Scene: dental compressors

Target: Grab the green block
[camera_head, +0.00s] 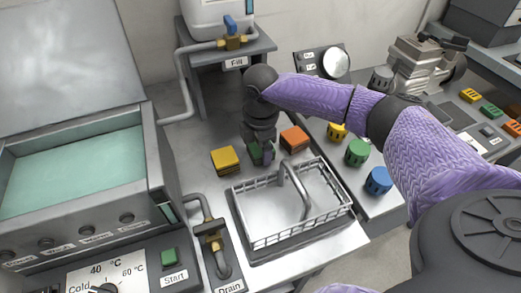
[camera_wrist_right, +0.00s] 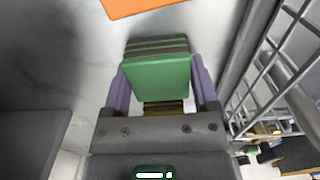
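The green block (camera_head: 256,154) is on the grey worktop between the yellow and orange blocks in the head view, partly hidden by my right gripper (camera_head: 260,150). My right gripper points down over it. In the right wrist view the green block (camera_wrist_right: 157,77) fills the space between the two purple fingers of my right gripper (camera_wrist_right: 160,82). A finger lies against each side, with no clear gap. Whether the block is lifted off the worktop cannot be told. My left gripper is not in view.
A yellow block (camera_head: 225,160) and an orange block (camera_head: 295,138) flank the green one. A wire basket (camera_head: 258,243) with a tall handle stands in front. A bath with pale green liquid (camera_head: 75,165) is at left. Coloured knobs, such as the blue one (camera_head: 379,180), stand at right.

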